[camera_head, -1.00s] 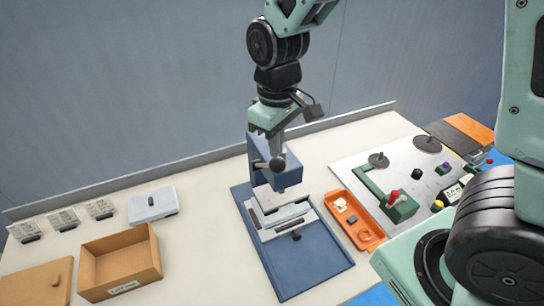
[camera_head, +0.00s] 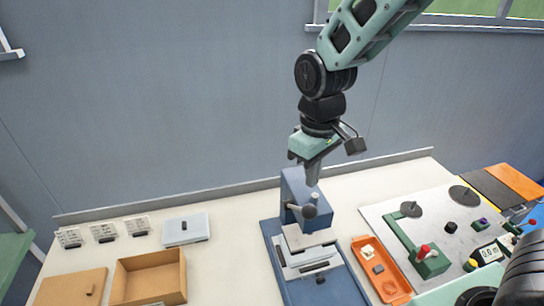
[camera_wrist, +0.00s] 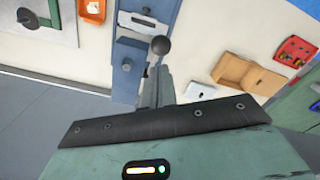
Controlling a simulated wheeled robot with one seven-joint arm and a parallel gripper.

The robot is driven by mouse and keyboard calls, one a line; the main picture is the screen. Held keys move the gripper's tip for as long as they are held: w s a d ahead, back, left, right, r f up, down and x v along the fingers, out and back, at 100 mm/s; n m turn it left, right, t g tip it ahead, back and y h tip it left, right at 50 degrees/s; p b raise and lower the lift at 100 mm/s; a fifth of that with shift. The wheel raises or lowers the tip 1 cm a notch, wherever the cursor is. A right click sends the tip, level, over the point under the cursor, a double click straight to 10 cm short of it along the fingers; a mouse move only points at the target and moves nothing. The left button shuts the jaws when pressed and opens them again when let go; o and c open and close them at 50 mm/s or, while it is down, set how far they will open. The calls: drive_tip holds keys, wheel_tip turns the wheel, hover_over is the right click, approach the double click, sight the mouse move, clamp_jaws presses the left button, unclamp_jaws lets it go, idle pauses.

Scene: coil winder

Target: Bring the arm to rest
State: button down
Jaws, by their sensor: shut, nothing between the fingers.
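My gripper (camera_head: 313,176) hangs from my mint-green and black arm above the blue press (camera_head: 294,188) in the head view. Its fingers are shut and hold nothing. They point down close to the press's upper part; whether they touch it I cannot tell. In the wrist view the gripper's fingers (camera_wrist: 156,88) show beyond the dark edge of the gripper body, near the press's ball-ended lever (camera_wrist: 160,45). The same lever shows in the head view (camera_head: 309,211), just below the fingers.
The orange tray (camera_head: 385,285) and the winder panel (camera_head: 440,222) lie right of the press. An open cardboard box (camera_head: 150,277), a brown lid (camera_head: 68,288) and a grey-white case (camera_head: 186,229) lie left. The wall stands close behind the table. The air left of the arm is clear.

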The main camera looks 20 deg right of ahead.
drive_tip(key=s+a+f+n+b, duration=0.1)
drive_tip(key=s+a+f+b, duration=0.2)
drive_tip(key=s+f+b, duration=0.3)
drive_tip(key=s+a+f+b, duration=0.3)
drive_tip(key=s+f+b, duration=0.3)
drive_tip(key=s+b, duration=0.3)
drive_tip(key=s, duration=0.3)
drive_tip(key=shift+a+n+y, duration=0.15)
drive_tip(key=shift+n+y, duration=0.15)
drive_tip(key=shift+n, duration=0.1)
